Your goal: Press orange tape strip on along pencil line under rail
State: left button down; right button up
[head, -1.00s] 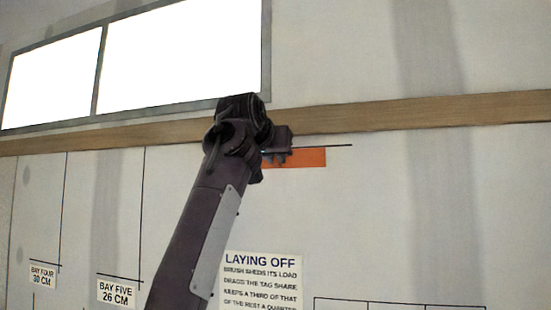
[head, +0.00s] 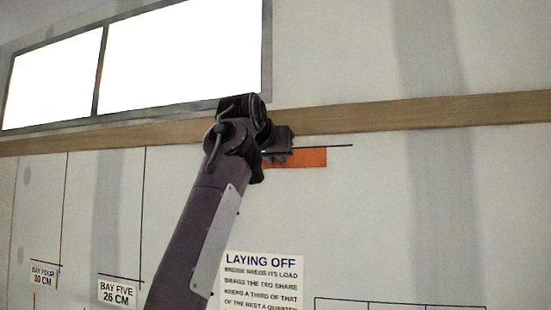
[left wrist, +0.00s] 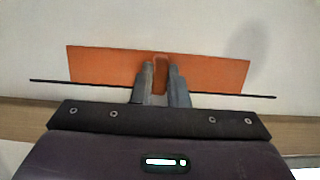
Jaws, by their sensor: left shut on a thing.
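The orange tape strip (head: 308,158) is up at the wall, just below the dark pencil line (head: 340,146). In the left wrist view the strip (left wrist: 100,68) spans both sides of my gripper, and its lower edge runs close along the line (left wrist: 50,81). My left gripper (left wrist: 160,88) is shut on a raised orange tab at the strip's middle. In the head view my left gripper (head: 276,158) covers the strip's left part. I cannot tell whether the strip touches the wall all along. My right gripper is not in view.
The wooden rail (head: 420,112) runs across the wall above the line; it also shows low in the left wrist view (left wrist: 300,132). A bright window (head: 185,55) is above it. A LAYING OFF sign (head: 262,280) and bay labels (head: 117,293) are below. The wall to the right is clear.

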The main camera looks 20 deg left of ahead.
pick_arm(q)
jog(key=c, duration=1.3)
grip_release()
jog(key=shift+w, duration=0.15)
jog(key=shift+c, duration=0.2)
jog(key=b+v, duration=0.4)
jog(key=v, duration=0.3)
jog(key=shift+s, duration=0.45)
